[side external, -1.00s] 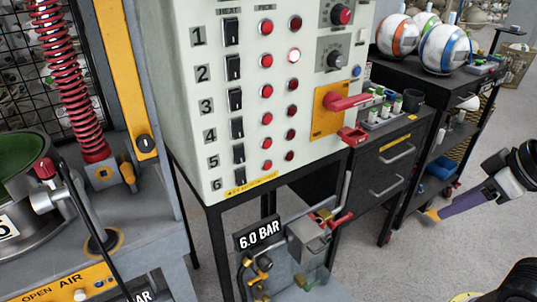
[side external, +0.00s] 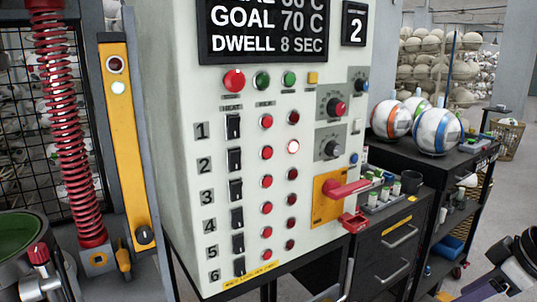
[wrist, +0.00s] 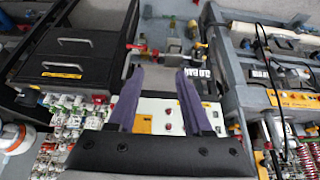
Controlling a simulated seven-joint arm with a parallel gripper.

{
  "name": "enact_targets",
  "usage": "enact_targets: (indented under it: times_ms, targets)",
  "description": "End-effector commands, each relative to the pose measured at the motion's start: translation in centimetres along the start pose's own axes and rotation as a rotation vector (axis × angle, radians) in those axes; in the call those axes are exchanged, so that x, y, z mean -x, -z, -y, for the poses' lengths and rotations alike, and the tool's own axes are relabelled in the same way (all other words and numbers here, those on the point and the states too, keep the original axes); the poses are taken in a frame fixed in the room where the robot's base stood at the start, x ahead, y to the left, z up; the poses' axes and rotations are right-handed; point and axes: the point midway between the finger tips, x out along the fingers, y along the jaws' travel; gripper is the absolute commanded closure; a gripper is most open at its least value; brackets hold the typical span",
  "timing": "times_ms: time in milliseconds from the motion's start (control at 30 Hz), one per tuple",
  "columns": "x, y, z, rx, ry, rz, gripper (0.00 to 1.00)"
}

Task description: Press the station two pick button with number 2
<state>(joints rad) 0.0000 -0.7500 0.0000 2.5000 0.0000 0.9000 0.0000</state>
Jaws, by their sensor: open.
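The pale control panel (side external: 215,215) stands in the middle of the side view, with rows numbered 1 to 6. The number 2 label (side external: 204,166) heads a row with a black switch (side external: 235,160), a red round button (side external: 266,153) and a round button glowing white (side external: 293,147). The other round buttons in these rows are red and unlit. A sign at the top right shows 2 (side external: 354,24). My gripper, with purple fingers, is at the lower right edge, apart from the panel. In the wrist view my gripper (wrist: 157,72) is open and empty, with part of the panel (wrist: 155,108) between its fingers.
A red lever (side external: 347,188) sticks out from the panel's lower right. A black drawer cabinet (side external: 390,240) stands right of the panel, with balls (side external: 438,130) on the dark bench behind. A red spring (side external: 70,130) and yellow post (side external: 120,150) stand left. Floor shows at right.

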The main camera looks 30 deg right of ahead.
Motion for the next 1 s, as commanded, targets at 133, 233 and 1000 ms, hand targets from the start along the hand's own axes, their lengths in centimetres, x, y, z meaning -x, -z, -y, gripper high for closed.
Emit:
enact_targets:
  times_ms: [133,233,1000]
  targets:
    - [0.0,0.0,0.0,0.0,0.0,0.0,0.5]
    - [0.0,0.0,0.0,0.0,0.0,0.0,0.5]
    - [0.0,0.0,0.0,0.0,0.0,0.0,1.0]
